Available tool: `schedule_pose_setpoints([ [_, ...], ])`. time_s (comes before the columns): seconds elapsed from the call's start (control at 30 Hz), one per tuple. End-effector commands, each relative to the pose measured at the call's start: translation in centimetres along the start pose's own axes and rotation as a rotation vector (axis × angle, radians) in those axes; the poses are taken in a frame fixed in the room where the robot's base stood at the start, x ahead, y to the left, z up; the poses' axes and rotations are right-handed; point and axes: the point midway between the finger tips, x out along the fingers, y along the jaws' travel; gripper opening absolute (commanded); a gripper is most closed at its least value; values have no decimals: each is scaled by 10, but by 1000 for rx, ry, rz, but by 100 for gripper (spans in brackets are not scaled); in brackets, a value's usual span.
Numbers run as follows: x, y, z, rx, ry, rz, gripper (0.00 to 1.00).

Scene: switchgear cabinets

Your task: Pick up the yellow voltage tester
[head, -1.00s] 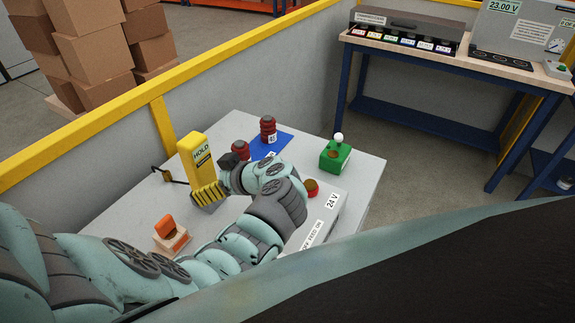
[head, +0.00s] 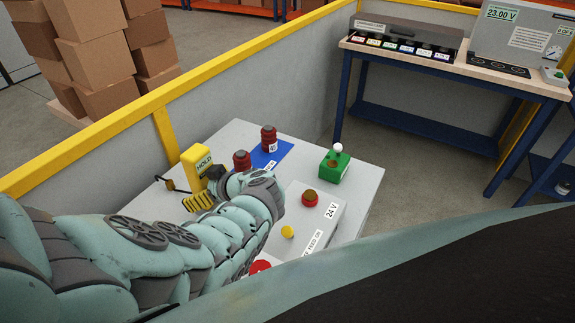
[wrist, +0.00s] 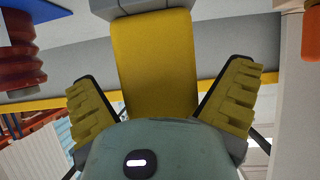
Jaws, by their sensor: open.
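The yellow voltage tester (head: 196,163) stands upright on the white table, with a "HOLD" label near its top. In the wrist view its yellow body (wrist: 152,62) fills the middle, between my two ridged yellow finger pads. My gripper (head: 205,192) is open, with a finger on each side of the tester. Gaps show between the pads and the body in the wrist view (wrist: 165,95). The tester's lower part is hidden behind my gripper and arm in the head view.
Red ribbed insulators (head: 269,139) stand by a blue mat (head: 284,150). A green block with a white knob (head: 334,168) and a grey 24 V box (head: 315,222) share the table. A yellow-railed wall (head: 240,85) runs behind. A workbench (head: 450,68) stands at right.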

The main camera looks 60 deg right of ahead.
Motion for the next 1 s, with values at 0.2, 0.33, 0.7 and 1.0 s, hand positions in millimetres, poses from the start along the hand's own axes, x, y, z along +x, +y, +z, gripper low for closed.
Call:
schedule_pose_setpoints([
  [0.2, 2, 0, 1, 1, -2, 1, 100],
  [0.33, 2, 0, 1, 2, -2, 2, 100],
  [0.7, 1, 1, 1, 2, -2, 2, 63],
  [1.0, 1, 0, 1, 2, -2, 2, 32],
])
